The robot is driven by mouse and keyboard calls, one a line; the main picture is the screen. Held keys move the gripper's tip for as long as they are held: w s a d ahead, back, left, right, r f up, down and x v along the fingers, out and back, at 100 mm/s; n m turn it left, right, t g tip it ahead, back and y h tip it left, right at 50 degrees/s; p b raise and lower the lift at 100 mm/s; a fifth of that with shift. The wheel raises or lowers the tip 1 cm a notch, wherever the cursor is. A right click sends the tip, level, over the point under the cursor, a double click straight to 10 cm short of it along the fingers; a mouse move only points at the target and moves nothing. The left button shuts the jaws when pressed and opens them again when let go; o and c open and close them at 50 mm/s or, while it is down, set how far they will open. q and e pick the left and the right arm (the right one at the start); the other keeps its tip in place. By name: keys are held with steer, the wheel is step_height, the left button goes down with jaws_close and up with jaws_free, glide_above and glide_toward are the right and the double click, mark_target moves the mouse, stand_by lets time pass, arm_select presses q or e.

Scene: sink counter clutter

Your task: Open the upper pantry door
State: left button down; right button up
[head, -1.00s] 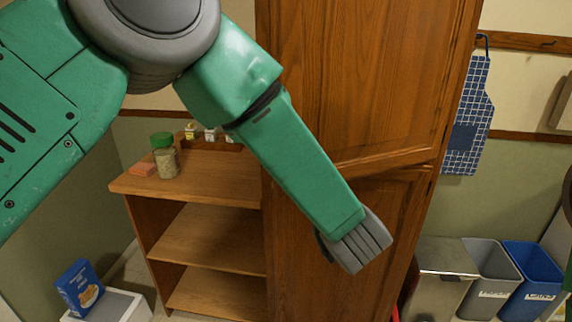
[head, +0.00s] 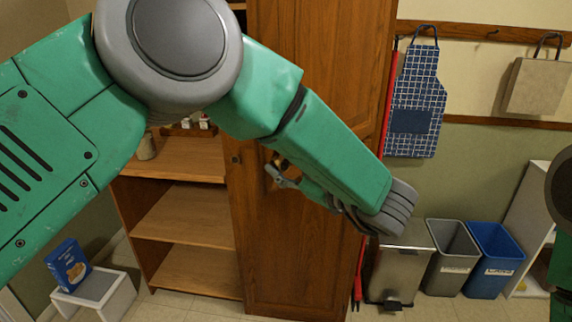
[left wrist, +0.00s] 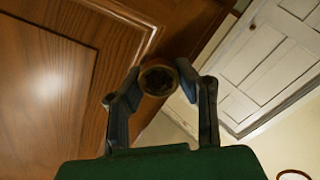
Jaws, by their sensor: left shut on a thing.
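The tall wooden pantry shows its upper door (head: 325,50) at the centre of the head view, above the lower door (head: 290,240). My left forearm crosses in front of the seam between them, so I cannot tell whether the upper door stands ajar. My left gripper (head: 282,174) is bent back toward the pantry front. In the left wrist view, its two fingers (left wrist: 158,90) are shut around a round dark knob (left wrist: 158,78), beside the panelled wooden door (left wrist: 75,70). My right gripper is out of view.
Open shelves (head: 185,215) stand left of the pantry. A metal bin (head: 400,270), a grey bin (head: 450,255) and a blue bin (head: 497,255) stand on the floor to the right. A blue checked apron (head: 415,95) hangs on the wall. A blue box (head: 68,264) sits lower left.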

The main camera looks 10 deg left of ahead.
arm_select(q)
steer(key=shift+s+d+f, duration=0.1)
steer(key=shift+f, duration=0.3)
steer(key=c, duration=1.2)
jaws_free()
steer(key=shift+d, duration=0.15)
steer(key=shift+o, duration=0.2)
steer(key=shift+w+d, duration=0.1)
steer(key=shift+w, duration=0.15)
step_height(320, 180, up, 10)
steer(key=shift+f, duration=0.25)
steer(key=shift+d+r, duration=0.15)
steer(key=shift+r, duration=0.1)
steer(key=shift+w, duration=0.1)
